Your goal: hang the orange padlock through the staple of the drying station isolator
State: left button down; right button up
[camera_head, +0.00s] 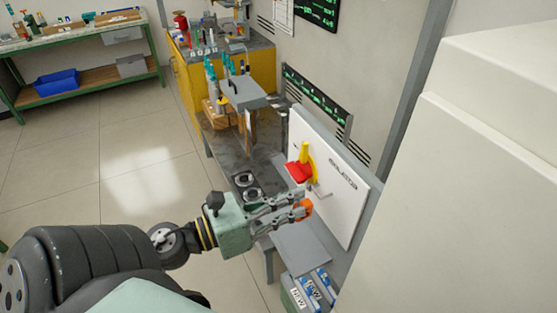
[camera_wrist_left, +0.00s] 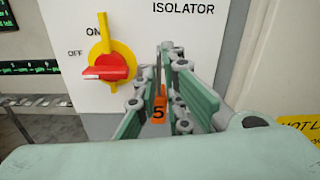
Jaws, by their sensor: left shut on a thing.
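The orange padlock (camera_head: 304,208) is held between the fingers of my left gripper (camera_head: 298,210). The isolator (camera_head: 334,205) is a white upright panel just beyond the fingertips. Its red handle (camera_head: 297,172) sits on a yellow plate (camera_head: 313,165); in the left wrist view the handle (camera_wrist_left: 108,69) points left, by the OFF mark. A thin metal piece (camera_head: 321,192), perhaps the staple, juts out beside the plate. I cannot see whether the padlock touches it.
A grey bench (camera_head: 228,150) with a grey machine (camera_head: 242,94) stands left of the isolator. Blue-and-white boxes (camera_head: 313,290) lie below the gripper. A large pale cabinet (camera_head: 480,170) fills the right side. Open floor (camera_head: 120,165) lies at left.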

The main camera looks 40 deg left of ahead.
aim_at(297, 205)
pick_arm(q)
jog(key=shift+r+p+x, duration=0.2)
jog(key=shift+p+x, duration=0.65)
jog(key=shift+x, duration=0.6)
jog(key=shift+s+f+b, duration=0.1)
jog(key=shift+f+b, duration=1.05)
jog(key=shift+f, duration=0.05)
pick_arm(e)
jog(key=shift+w+d, duration=0.1)
jog(key=shift+d, duration=0.3)
pick_arm(q)
jog(key=c, duration=1.8)
grip_release()
jog(key=shift+c, duration=0.2)
jog(key=shift+o, duration=0.2)
pick_arm(e)
jog(key=shift+a, duration=0.25)
pick_arm(q)
jog(key=shift+s+a, duration=0.1)
pick_arm(e)
jog(key=shift+d, duration=0.1)
pick_arm(q)
jog(key=v, duration=1.2)
